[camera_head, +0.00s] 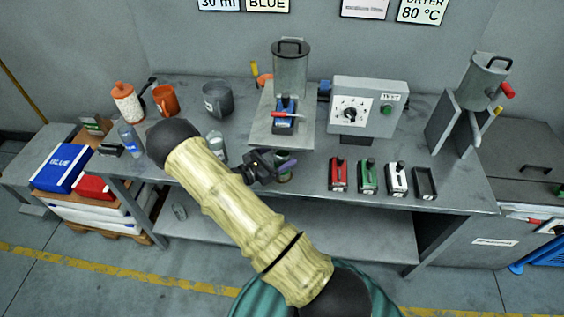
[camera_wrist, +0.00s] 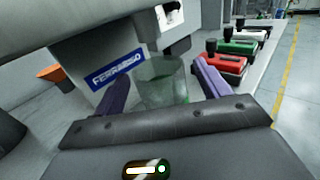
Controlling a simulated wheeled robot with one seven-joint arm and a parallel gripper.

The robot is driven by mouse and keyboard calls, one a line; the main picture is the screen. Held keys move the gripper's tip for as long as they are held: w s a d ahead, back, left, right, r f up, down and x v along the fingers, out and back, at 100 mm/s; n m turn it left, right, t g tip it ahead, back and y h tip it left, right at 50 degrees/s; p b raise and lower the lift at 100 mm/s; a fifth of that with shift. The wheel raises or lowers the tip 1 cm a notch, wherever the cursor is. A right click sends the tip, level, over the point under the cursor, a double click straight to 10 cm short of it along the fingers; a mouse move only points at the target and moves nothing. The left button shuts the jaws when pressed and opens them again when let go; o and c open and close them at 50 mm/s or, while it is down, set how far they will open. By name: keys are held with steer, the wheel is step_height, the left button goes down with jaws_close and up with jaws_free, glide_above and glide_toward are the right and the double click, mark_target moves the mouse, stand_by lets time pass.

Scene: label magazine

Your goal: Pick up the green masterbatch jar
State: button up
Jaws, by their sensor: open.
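A translucent green jar (camera_wrist: 162,84) stands upright between the two purple fingers of my gripper (camera_wrist: 160,76) in the wrist view. A gap shows between the jar and each finger; the left finger looks a little farther off. In the head view my gripper (camera_head: 276,165) is over the front of the bench, and only a small green part of the jar (camera_head: 284,178) shows beneath it. My gripper is open and holds nothing. The jar's lower part is hidden by the gripper body in the wrist view.
A clear jar (camera_head: 216,147) stands left of my gripper.

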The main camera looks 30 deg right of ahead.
steer(key=shift+w+d, duration=0.15)
steer(key=shift+d, duration=0.45)
steer(key=shift+c, duration=0.2)
steer(key=c, duration=1.5)
steer(key=shift+r, duration=0.45)
steer(key=shift+a+r+b, duration=0.25)
steer(key=shift+a+b, duration=0.05)
steer(key=shift+b, duration=0.05)
steer(key=s+a+b, duration=0.1)
steer(key=a, duration=0.4)
steer(key=s+a+b, duration=0.1)
steer(key=a, duration=0.5)
steer(key=s+a+b, duration=0.1)
steer(key=a, duration=0.5)
steer(key=shift+s+a, duration=0.1)
steer(key=shift+s, duration=0.1)
